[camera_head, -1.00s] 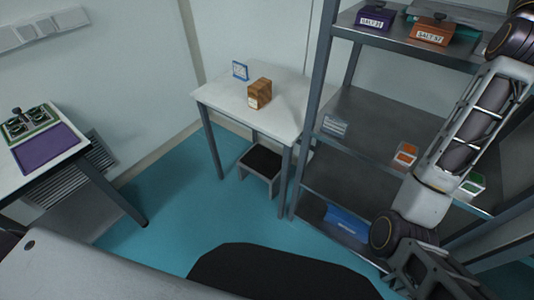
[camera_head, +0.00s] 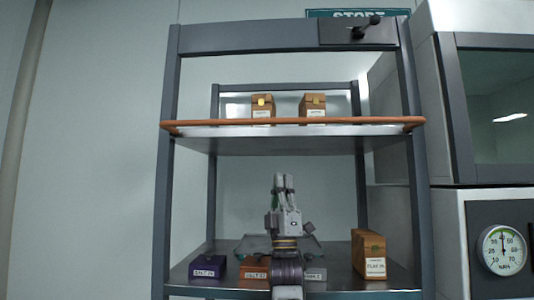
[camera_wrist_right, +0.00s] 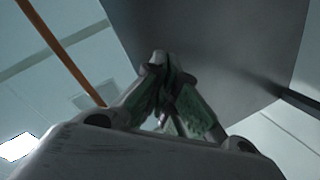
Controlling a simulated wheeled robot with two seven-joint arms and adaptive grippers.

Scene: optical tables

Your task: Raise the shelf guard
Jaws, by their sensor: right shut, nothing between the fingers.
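The shelf guard (camera_head: 292,123) is an orange bar. It lies level across the front of the upper shelf, along its edge, and reaches both front posts. It also shows as an orange bar (camera_wrist_right: 62,55) at upper left in the right wrist view. My right gripper (camera_head: 284,180) points upward, shut and empty, below the upper shelf and apart from the bar. Its fingertips (camera_wrist_right: 160,62) meet in the wrist view, with the grey shelf underside behind them. My left gripper is not in view.
Two brown boxes stand on the upper shelf (camera_head: 290,145) behind the bar. A purple box (camera_head: 207,268), an orange box, a grey box and a brown box (camera_head: 369,255) stand on the lower shelf. A black lever (camera_head: 365,28) is on the top beam. A gauge (camera_head: 503,250) is at right.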

